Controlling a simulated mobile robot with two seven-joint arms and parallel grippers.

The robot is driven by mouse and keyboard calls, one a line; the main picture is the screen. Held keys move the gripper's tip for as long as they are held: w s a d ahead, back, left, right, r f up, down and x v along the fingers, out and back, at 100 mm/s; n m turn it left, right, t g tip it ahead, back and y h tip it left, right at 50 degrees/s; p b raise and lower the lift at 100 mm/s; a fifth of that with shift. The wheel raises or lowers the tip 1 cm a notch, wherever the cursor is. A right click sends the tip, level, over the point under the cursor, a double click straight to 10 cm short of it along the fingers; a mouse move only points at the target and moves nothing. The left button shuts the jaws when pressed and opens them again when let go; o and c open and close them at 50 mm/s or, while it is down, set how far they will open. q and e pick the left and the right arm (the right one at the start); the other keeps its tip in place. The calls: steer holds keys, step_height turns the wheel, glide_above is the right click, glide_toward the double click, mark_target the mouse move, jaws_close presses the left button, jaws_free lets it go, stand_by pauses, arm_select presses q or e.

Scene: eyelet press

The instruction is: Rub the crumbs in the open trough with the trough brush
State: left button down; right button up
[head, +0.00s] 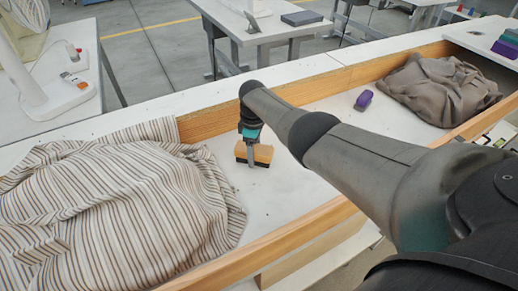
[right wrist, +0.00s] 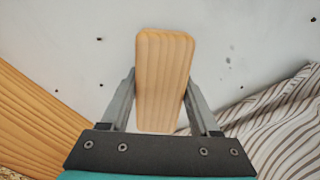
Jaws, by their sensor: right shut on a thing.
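The trough brush (head: 262,153) has a light wooden back over a dark lower part. It stands on the white floor of the open trough (head: 300,193). My right gripper (head: 250,157) is shut on the brush; in the right wrist view the two fingers sit on either side of the wooden block (right wrist: 164,75). Several dark crumbs (right wrist: 100,40) lie scattered on the white floor in the right wrist view, on both sides of the brush. Faint grey smudges show to the right of it. My left gripper is not in view.
A striped cloth (head: 120,205) lies heaped left of the brush, close by. A grey-brown cloth (head: 440,88) is bunched at the right end, with a purple object (head: 363,100) near it. Wooden side boards (head: 300,240) edge the trough. Bare floor lies right of the brush.

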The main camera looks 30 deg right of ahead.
mark_target(245, 151)
steer(key=shift+a+p, duration=0.5)
steer(key=shift+a, duration=1.05)
steer(key=shift+w+a+p, duration=0.15)
steer(key=shift+a+p, duration=0.15)
steer(key=shift+a, duration=1.6)
steer(key=w+b, duration=0.1)
steer(key=b, duration=0.1)
steer(key=w+b, duration=0.1)
steer(key=b, duration=0.1)
steer(key=shift+d+f, duration=0.1)
steer(key=shift+f, duration=0.1)
steer(key=shift+d+r, duration=0.1)
steer(key=shift+r, duration=0.05)
